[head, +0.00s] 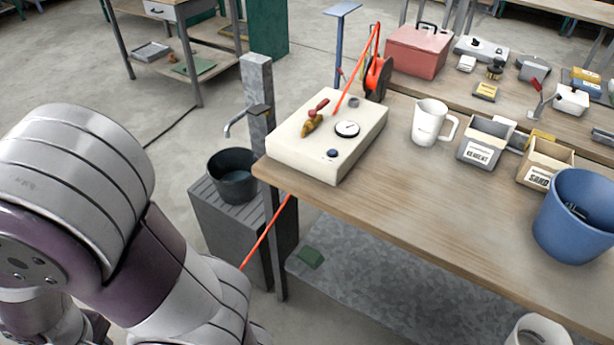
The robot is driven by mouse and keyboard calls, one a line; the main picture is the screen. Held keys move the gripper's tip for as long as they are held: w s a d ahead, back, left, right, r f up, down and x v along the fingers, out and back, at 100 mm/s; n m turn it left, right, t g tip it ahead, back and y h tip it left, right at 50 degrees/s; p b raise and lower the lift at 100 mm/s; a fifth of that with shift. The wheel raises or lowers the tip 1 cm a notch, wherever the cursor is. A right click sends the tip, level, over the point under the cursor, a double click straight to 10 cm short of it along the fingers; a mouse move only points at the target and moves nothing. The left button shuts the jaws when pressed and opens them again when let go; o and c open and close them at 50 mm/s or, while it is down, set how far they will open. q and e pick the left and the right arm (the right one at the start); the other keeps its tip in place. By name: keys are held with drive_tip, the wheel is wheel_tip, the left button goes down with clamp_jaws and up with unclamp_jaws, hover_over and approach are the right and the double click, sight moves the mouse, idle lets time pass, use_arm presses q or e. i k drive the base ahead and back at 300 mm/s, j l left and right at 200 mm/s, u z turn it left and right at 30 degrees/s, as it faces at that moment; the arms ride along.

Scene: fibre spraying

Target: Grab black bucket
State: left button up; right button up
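The black bucket (233,176) stands upright on a dark grey slatted stand, beneath a metal tap (246,120) on a grey post. It is left of the wooden workbench, and its open top faces up. My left arm fills the lower left of the head view, left of and below the bucket. Its gripper is outside the picture. My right gripper is not in view either. Nothing is seen touching the bucket.
The workbench (420,195) holds a cream box with a dial (329,136), a white jug (430,122), small bins and a blue bucket (577,216). An orange hose (264,234) runs down beside the stand. Open floor (180,140) lies left of the stand.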

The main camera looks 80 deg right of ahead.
sight(229, 170)
drive_tip(key=z, duration=2.8)
drive_tip(key=i+j+z, duration=0.25)
drive_tip(key=z, duration=0.2)
drive_tip(key=i+j+z, duration=0.2)
drive_tip(key=j+z, duration=0.25)
drive_tip(key=i+j+z, duration=0.15)
drive_tip(key=j+z, duration=0.35)
drive_tip(key=i+j, duration=0.1)
drive_tip(key=j, duration=0.45)
drive_tip(key=j+z, duration=0.1)
drive_tip(key=j, duration=0.45)
drive_tip(key=i+j, duration=0.15)
drive_tip(key=j, duration=0.4)
drive_tip(key=l+z, duration=0.05)
